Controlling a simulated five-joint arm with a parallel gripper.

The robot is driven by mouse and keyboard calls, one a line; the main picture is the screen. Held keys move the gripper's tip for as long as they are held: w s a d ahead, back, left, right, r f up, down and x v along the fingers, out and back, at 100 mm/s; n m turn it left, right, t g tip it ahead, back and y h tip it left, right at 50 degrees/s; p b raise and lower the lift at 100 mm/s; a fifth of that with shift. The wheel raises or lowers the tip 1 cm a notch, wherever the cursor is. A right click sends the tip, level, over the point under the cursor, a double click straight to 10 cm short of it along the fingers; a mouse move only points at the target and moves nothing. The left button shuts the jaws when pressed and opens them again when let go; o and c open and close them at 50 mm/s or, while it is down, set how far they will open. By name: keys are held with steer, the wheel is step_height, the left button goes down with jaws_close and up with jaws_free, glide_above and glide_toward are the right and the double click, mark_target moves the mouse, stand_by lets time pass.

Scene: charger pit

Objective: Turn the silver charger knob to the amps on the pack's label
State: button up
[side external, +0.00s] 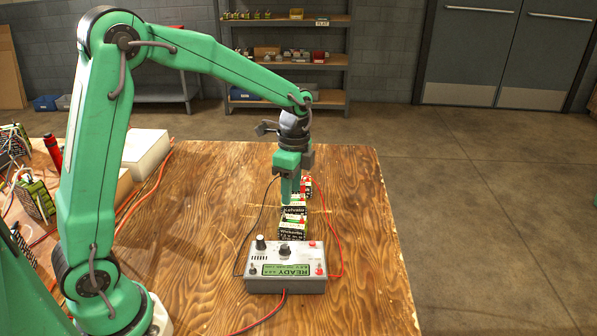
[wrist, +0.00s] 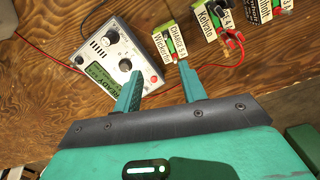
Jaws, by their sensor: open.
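The grey charger box (side external: 258,284) sits on the wooden table, its green display (side external: 285,269) reading READY above small text. Battery packs stand in a row behind the charger. The third pack (wrist: 263,14) apparently shows 3. My gripper (wrist: 160,88) is open and empty, above the pack row, apart from the knob.
Red and black leads loop beside the charger. White blocks (side external: 146,152) lie at left. Table right of the charger is clear.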

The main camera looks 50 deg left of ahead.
mark_target(285, 246)
steer(key=s+d+m, duration=0.1)
steer(key=s+m, duration=0.1)
steer(key=s+d+m, duration=0.1)
steer(key=d+m, duration=0.1)
steer(key=s+d+f+m, duration=0.1)
steer(key=s+d, duration=0.1)
steer(key=shift+s+d+m+g, duration=0.25)
steer(key=shift+s+m+g, duration=0.05)
steer(key=shift+m, duration=0.1)
steer(key=shift+s+f, duration=0.25)
steer(key=shift+f, duration=1.7)
steer(key=shift+s+f, duration=0.2)
steer(key=shift+f, duration=1.7)
steer(key=shift+c, duration=0.2)
jaws_close()
